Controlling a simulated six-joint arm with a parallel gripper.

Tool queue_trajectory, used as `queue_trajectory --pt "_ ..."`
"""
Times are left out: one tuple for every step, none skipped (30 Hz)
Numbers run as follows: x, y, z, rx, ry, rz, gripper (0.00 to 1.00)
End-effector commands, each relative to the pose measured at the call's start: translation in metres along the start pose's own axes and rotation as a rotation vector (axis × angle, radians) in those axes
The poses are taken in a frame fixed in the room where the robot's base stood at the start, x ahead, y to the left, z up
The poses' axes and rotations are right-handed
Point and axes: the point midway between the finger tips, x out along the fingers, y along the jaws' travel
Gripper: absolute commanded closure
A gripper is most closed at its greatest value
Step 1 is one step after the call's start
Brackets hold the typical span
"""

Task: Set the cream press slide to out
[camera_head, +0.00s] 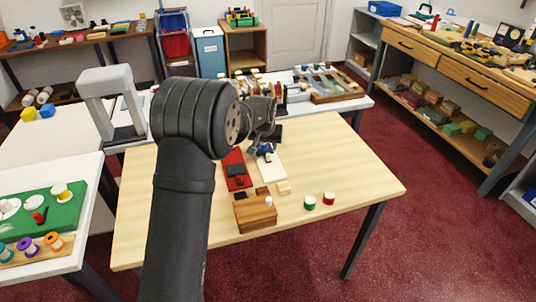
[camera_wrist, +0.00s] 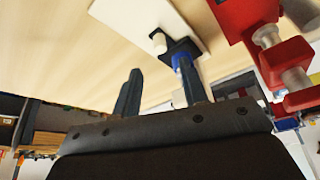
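The cream press (camera_head: 272,170) is a flat cream base on the wooden table, right of the red press, partly hidden by my arm. In the wrist view its cream base (camera_wrist: 135,14) is at the top, with a white post, a dark block (camera_wrist: 182,48) and a blue part at its near end. My gripper (camera_wrist: 160,80) is open, its two dark fingers apart with nothing between them. The right fingertip overlaps the blue part in the picture; I cannot tell if they touch. In the head view my gripper (camera_head: 262,142) is over the press's far end.
The red press (camera_head: 235,165) stands close on the left; in the wrist view it (camera_wrist: 268,40) is at the upper right. A wooden block (camera_head: 254,213) and two small cups, green (camera_head: 310,203) and red (camera_head: 329,199), are nearer. The table's right side is clear.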

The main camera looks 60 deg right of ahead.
Motion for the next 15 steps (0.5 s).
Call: queue_trajectory --pt "0.012 0.000 0.001 0.000 -0.003 0.000 0.60" --pt "0.018 0.000 0.001 0.000 -0.002 0.000 0.60" --pt "0.026 0.000 0.001 0.000 -0.002 0.000 0.60" --pt "0.031 0.000 0.001 0.000 -0.002 0.000 0.60" --pt "0.036 0.000 0.000 0.000 -0.001 0.000 0.60" --pt "0.043 0.000 0.001 0.000 -0.002 0.000 0.60" --pt "0.048 0.000 0.001 0.000 -0.001 0.000 0.60" --pt "0.052 0.000 0.001 0.000 -0.001 0.000 0.60" --pt "0.057 0.000 0.000 0.000 -0.001 0.000 0.60" --pt "0.060 0.000 0.000 0.000 0.000 0.000 0.60" --pt "0.063 0.000 0.000 0.000 0.001 0.000 0.60" --pt "0.067 0.000 0.000 0.000 0.001 0.000 0.60" --pt "0.069 0.000 0.000 0.000 0.000 0.000 0.60" --pt "0.071 0.000 0.000 0.000 0.000 0.000 0.60" --pt "0.073 0.000 0.000 0.000 0.000 0.000 0.60"
